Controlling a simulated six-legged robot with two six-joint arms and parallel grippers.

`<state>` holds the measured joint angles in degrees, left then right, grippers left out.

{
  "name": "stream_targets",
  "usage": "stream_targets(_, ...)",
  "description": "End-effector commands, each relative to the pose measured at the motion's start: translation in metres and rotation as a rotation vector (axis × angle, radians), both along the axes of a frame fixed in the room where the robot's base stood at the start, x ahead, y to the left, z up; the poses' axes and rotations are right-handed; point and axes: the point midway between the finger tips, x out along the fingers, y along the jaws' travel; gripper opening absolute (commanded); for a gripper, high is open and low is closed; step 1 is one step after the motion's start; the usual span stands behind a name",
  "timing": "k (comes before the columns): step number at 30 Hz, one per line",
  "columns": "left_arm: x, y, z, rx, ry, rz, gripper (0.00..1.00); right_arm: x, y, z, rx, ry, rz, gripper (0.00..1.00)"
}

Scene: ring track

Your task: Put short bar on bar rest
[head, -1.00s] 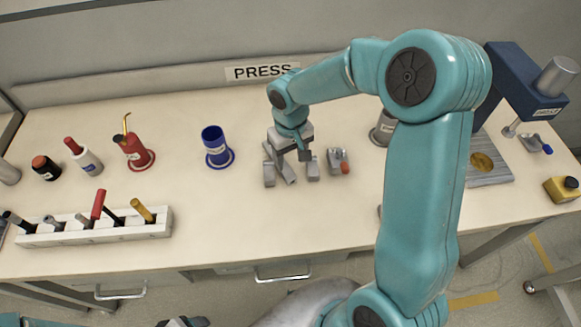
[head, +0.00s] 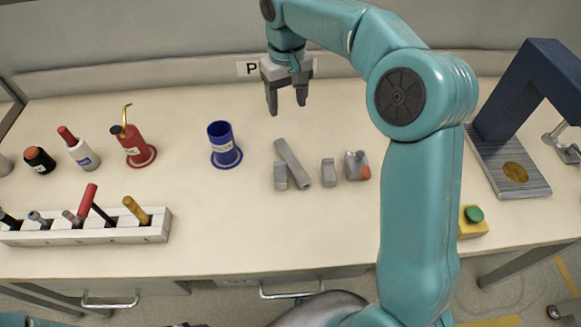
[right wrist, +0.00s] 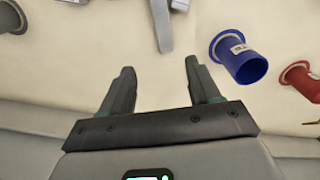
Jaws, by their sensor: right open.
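The short bar (head: 291,162) is grey and lies diagonally on the table; it also shows in the right wrist view (right wrist: 161,25). Two small grey blocks, which look like the bar rest (head: 328,172), stand near it. The bar passes close by the left block (head: 280,177) and does not span to the right one. I cannot tell whether it touches or leans on the left block. My right gripper (head: 287,108) is open and empty, raised behind the bar's far end; its open fingers show in the right wrist view (right wrist: 160,88). My left gripper is not seen.
A grey fixture with an orange tip (head: 356,166) stands right of the blocks. A blue cup (head: 224,146) and a red can (head: 136,147) stand left. A white tool rack (head: 90,235) is front left. A blue press (head: 510,110) is at right. The table front centre is clear.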

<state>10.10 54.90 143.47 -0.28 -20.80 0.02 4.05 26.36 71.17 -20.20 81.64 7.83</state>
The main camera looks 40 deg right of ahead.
Motion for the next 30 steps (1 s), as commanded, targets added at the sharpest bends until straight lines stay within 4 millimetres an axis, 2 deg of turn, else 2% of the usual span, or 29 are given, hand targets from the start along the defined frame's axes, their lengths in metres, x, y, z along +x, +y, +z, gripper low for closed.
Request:
stream_targets(12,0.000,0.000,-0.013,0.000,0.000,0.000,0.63,-0.004,0.001,-0.088,-0.001,0.002,0.000,0.62)
stream_targets(20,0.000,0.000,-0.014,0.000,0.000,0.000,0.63,-0.004,0.002,-0.111,0.000,0.000,0.000,0.62)
stream_targets(27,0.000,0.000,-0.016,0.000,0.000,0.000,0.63,-0.010,0.009,-0.148,-0.001,0.002,0.000,0.62)
stream_targets(30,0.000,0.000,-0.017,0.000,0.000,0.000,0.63,-0.010,0.008,-0.157,0.000,0.000,-0.001,0.62)
